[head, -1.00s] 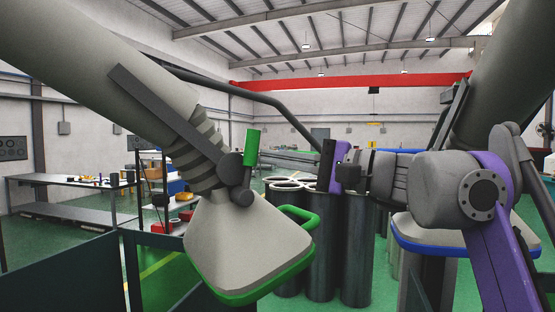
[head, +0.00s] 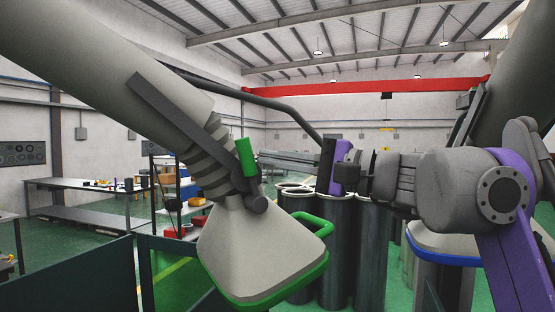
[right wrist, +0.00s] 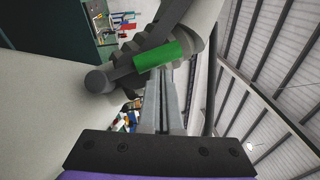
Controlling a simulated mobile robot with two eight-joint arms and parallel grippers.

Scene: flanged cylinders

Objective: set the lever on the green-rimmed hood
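The green-rimmed hood (head: 258,250) hangs at the centre left on a thick grey duct, with a green loop handle at its right side. Its lever (head: 246,158) has a green grip on a dark pivot and leans up to the left. The lever also shows in the right wrist view (right wrist: 160,55). My right gripper (head: 266,156) points left, its slim grey fingers together, with tips right beside the green grip. In the right wrist view the fingertips (right wrist: 160,72) end at the grip's edge; I cannot tell if they touch. My left gripper is not seen.
A blue-rimmed hood (head: 450,243) stands at the right behind my right arm. Several dark upright cylinders (head: 335,245) stand behind the green-rimmed hood. A workbench (head: 80,188) is at the far left, and dark panels (head: 75,275) stand in the left foreground.

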